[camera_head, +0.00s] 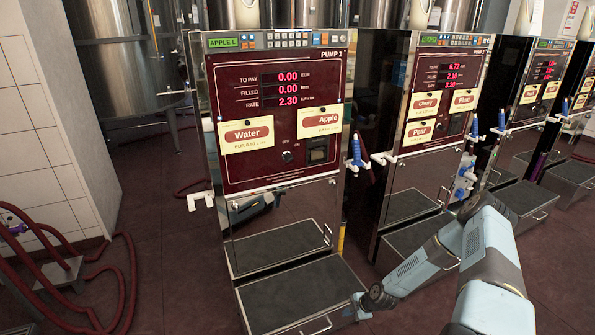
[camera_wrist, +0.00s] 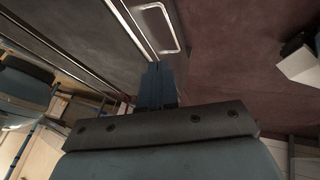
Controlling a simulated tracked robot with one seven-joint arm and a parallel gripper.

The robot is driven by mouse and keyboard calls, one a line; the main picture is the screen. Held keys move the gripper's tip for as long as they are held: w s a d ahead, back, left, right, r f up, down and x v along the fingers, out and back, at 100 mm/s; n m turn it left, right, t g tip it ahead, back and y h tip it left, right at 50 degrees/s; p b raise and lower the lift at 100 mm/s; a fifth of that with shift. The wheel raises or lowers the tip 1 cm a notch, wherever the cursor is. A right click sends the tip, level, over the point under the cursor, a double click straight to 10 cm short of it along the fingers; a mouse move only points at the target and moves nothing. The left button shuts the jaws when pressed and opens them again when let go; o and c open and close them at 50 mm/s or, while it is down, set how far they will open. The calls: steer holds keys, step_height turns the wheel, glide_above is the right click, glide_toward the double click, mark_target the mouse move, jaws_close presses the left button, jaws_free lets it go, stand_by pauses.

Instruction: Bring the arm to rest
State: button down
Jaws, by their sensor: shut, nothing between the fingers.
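My gripper (camera_wrist: 157,72) is shut and empty in the wrist view, its dark blue fingers together. A pale metal loop handle (camera_wrist: 156,27) and a steel edge show just beyond the fingertips; I cannot tell whether they touch. In the head view my grey-blue arm comes in from the lower right, bends at a dark joint and reaches down to the left. Its far end is low, beside the right side of the front step of Pump 1 (camera_head: 300,291). The fingers are too small to make out there.
Pump 1 (camera_head: 280,120) stands at centre with Water (camera_head: 246,134) and Apple (camera_head: 320,121) cards. A second pump (camera_head: 437,105) and others stand to its right. Blue nozzles (camera_head: 357,150) hang at their sides. Red hoses (camera_head: 125,285) lie at the left. Dark red floor (camera_head: 175,255) is clear left of Pump 1.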

steer(key=w+d+r+m+h, duration=0.1)
steer(key=w+d+r, duration=0.15)
steer(key=r, duration=0.35)
steer(key=w+d+r+h, duration=0.1)
steer(key=w+d+r, duration=0.15)
steer(key=r, duration=0.35)
steer(key=d+r+m+h, duration=0.2)
steer(key=r+m, duration=0.1)
steer(key=r, duration=1.5)
steer(key=d+r+m+h, duration=0.2)
steer(key=r+m, duration=0.2)
steer(key=r, duration=1.5)
steer(key=s+a+r+m+t+h, duration=0.1)
steer(key=s+r+m, duration=0.2)
steer(key=s+r, duration=0.5)
steer(key=s+a+r+m, duration=0.25)
steer(key=s+r, duration=0.25)
steer(key=r, duration=0.8)
steer(key=s+a+r+m, duration=0.1)
steer(key=s+r+m, duration=0.1)
steer(key=s, duration=0.5)
steer(key=s+a+r+m+t, duration=0.1)
steer(key=s+r+m, duration=0.2)
steer(key=s, duration=0.3)
steer(key=s+a+r+m+y, duration=0.1)
steer(key=s+r+m, duration=0.1)
steer(key=s+r, duration=0.2)
steer(key=shift+s+t, duration=0.4)
steer(key=shift+s, duration=1.45)
steer(key=shift+m, duration=0.25)
